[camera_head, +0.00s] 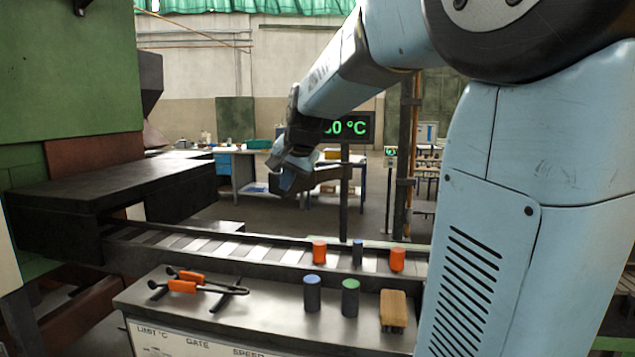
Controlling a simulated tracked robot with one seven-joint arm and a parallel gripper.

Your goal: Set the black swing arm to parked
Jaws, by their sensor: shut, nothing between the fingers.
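A dark bar (330,174), which looks like the black swing arm, stands out level above the far side of the roller conveyor, near a dark upright post (404,150). Its joint to the post is not clear, and its left end is partly hidden by my gripper. My gripper (286,184) is shut and empty, pointing down at the left end of this bar. I cannot tell whether it touches the bar.
The roller conveyor (225,246) runs from the dark furnace mouth at left, with orange billets (319,251) (397,259) by it. The front bench (255,310) holds tongs (185,285), a blue-topped cylinder (312,293), a green-topped cylinder (350,298) and a brush (393,311). A temperature display (352,127) stands behind.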

